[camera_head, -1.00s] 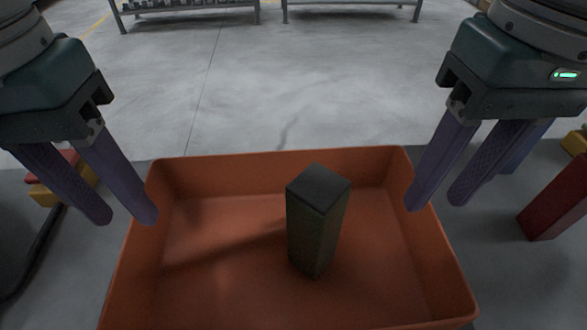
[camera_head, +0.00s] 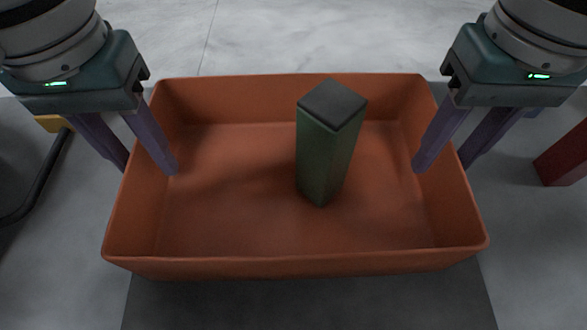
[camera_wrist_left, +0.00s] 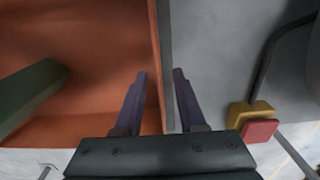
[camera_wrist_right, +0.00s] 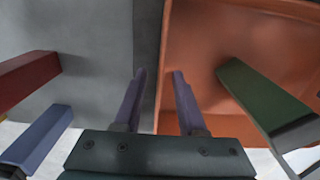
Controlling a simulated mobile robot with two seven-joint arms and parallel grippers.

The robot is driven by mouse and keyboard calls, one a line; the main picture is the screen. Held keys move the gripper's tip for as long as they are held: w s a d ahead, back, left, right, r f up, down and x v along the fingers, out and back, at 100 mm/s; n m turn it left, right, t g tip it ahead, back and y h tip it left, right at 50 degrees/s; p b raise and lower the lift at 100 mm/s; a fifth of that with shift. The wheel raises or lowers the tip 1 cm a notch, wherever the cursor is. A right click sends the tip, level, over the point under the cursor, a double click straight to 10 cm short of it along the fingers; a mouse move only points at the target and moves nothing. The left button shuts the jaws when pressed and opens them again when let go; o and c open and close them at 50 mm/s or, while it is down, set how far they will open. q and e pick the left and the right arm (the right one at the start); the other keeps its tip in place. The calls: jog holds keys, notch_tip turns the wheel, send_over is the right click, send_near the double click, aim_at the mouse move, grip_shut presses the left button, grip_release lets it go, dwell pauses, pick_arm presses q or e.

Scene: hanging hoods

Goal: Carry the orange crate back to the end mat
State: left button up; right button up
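The orange crate (camera_head: 300,262) sits in the middle of the head view, on or over a dark mat (camera_head: 310,305); I cannot tell if this is the end mat. A green block with a dark top (camera_head: 328,155) stands upright inside the crate. My left gripper (camera_head: 150,170) is open, one finger inside and one outside the crate's left wall (camera_wrist_left: 156,50). My right gripper (camera_head: 440,168) is open around the right wall (camera_wrist_right: 164,60) in the same way. In both wrist views the fingers stand apart, with the crate's edge between them.
At left are a yellow block (camera_wrist_left: 248,113), a red block (camera_wrist_left: 259,131) and a dark curved bar (camera_head: 40,180). Pale floor lies beyond.

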pick_arm(q)
jog(key=shift+f, duration=1.5)
pick_arm(e)
jog(key=shift+f, duration=1.5)
pick_arm(q)
grip_shut()
pick_arm(e)
grip_shut()
pick_arm(q)
jog(key=shift+r, duration=0.1)
pick_arm(e)
jog(key=shift+r, duration=0.1)
